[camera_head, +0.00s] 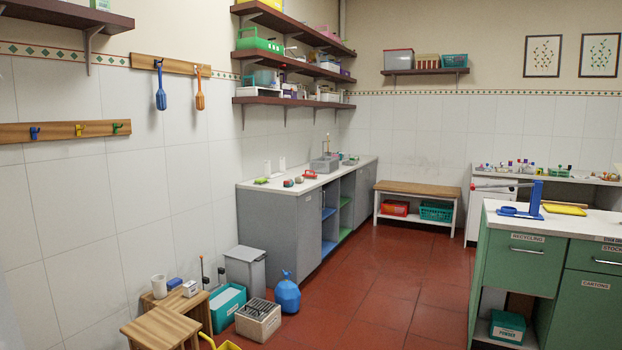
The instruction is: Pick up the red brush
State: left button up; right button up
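A small red item (310,174) lies on the white top of the grey counter (270,187); it may be the red brush, but it is too small to tell. Another small item, partly red (288,183), lies just in front of it. An orange brush-like tool (200,97) hangs from a wooden hook rail on the left wall, beside a blue one (160,97). Neither of my grippers shows in the head view.
A grey bin (246,268), a blue bag (287,294), a grid-topped box (258,318) and wooden stools (160,330) stand along the left wall. A green cabinet (530,285) stands at the right. Red tiled floor between them is clear.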

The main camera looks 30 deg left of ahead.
aim_at(314, 176)
jog(key=u, duration=1.35)
jog(key=i+l+z, duration=0.35)
jog(key=i, duration=0.5)
jog(key=i+z, duration=0.3)
jog(key=i, duration=3.85)
jog(key=i+l+u, duration=0.1)
jog(key=i+u, duration=0.35)
jog(key=i+l+u, duration=0.2)
jog(key=i+u, duration=0.25)
jog(key=k, duration=0.05)
